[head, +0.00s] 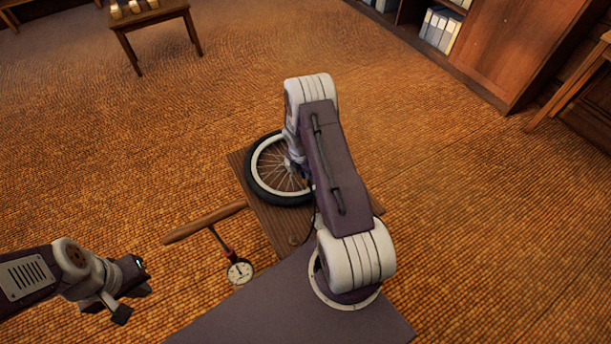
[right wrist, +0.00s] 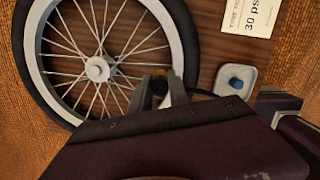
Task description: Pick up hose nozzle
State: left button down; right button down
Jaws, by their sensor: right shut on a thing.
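The hose nozzle (right wrist: 160,88) is a small dark and tan piece between the fingers of my right gripper (right wrist: 165,94) in the right wrist view, mostly hidden by them. The gripper is shut on it, just beside the wheel's spokes and rim. In the head view my right gripper and the nozzle are largely hidden behind my arm, over the wheel's right side. A dark hose (right wrist: 204,95) shows just right of the fingers. My left gripper (head: 130,302) hangs at the lower left of the head view, with its fingertips apart and nothing visible between them.
The spoked wheel (head: 252,181) lies on a wooden board (head: 239,166). A pump with a wooden handle (head: 205,222) and round gauge (head: 240,272) is left of the board. A label card (right wrist: 248,17) and a pale block with a blue button (right wrist: 235,83) are right of the wheel.

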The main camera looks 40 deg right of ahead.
notch_tip(320, 180, up, 5)
jog(key=shift+f+p, duration=0.15)
jog(key=shift+p, duration=0.8)
jog(key=s+d+r, duration=0.1)
jog(key=s+r, duration=0.2)
jog(key=s, duration=0.2)
jog(key=s+d+r+p, duration=0.1)
jog(key=s+d+r, duration=0.1)
jog(key=s, duration=0.4)
jog(key=shift+s+r, duration=0.15)
jog(key=shift+r, duration=0.5)
jog(key=shift+r, duration=0.1)
jog(key=shift+r+p, duration=0.85)
jog(key=shift+p, duration=0.25)
